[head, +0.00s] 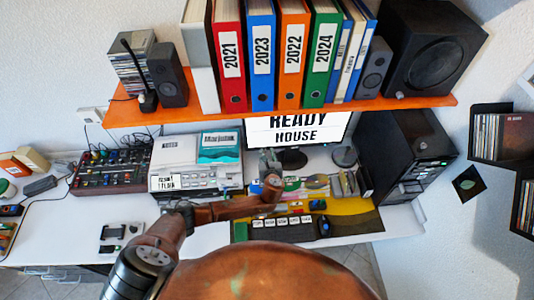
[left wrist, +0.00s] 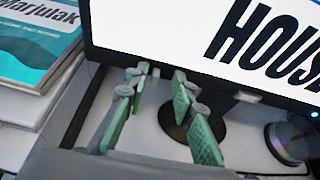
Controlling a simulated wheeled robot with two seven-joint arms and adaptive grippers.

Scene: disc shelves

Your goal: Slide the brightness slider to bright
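The monitor (head: 298,131) shows the text "READY HOUSE" on a white screen, and its screen (left wrist: 210,35) with a dark lower edge fills the top of the left wrist view. I cannot make out a brightness slider in either view. My left gripper (head: 268,158) is just in front of the monitor's lower left part, above the desk. In the left wrist view my left gripper (left wrist: 160,82) has its green-padded fingers apart with nothing between them, close to the monitor's lower edge. The dark monitor stand shows behind the fingers. My right gripper is not in view.
An orange shelf (head: 285,108) with binders and speakers hangs above the monitor. A black computer tower (head: 408,155) stands right. A keyboard (head: 285,229) and mouse (head: 324,226) lie in front.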

